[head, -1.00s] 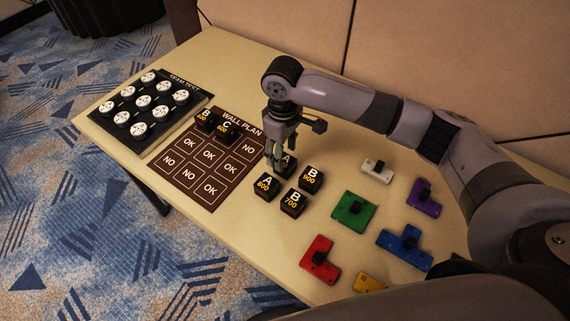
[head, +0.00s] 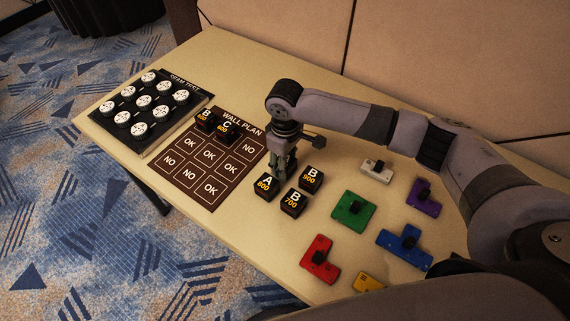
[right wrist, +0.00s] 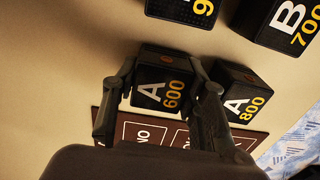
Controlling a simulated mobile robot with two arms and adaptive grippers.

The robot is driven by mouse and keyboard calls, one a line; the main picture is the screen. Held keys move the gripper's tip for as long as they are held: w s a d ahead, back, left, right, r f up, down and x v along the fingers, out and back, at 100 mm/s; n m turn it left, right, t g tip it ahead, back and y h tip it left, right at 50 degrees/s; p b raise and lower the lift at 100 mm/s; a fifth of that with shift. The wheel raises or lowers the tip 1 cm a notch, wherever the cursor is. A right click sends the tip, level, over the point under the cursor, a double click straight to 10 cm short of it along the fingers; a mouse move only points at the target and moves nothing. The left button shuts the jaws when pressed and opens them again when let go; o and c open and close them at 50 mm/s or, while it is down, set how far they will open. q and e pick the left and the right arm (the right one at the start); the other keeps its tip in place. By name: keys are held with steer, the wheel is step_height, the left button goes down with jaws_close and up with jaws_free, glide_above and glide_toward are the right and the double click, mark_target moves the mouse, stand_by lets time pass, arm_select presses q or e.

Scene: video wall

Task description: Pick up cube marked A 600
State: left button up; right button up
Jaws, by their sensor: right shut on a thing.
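The black cube marked A 600 (right wrist: 160,92) sits between the two fingers of my right gripper (right wrist: 162,72) in the right wrist view, white A and yellow 600 showing. The gripper is shut on it. In the head view my right gripper (head: 282,168) points down behind the A 800 cube, and its fingers and that cube hide the A 600 cube. I cannot tell whether the cube is off the table. My left gripper is not in view.
Cubes A 800 (head: 265,186), B 700 (head: 294,202) and B 900 (head: 311,178) stand close by. The WALL PLAN board (head: 190,193) lies left, with two cubes at its top. A black tray of white discs (head: 108,140) and several coloured pieces (head: 353,207) lie farther off.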

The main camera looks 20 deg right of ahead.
steer(key=c, duration=0.4)
steer(key=shift+r, duration=0.1)
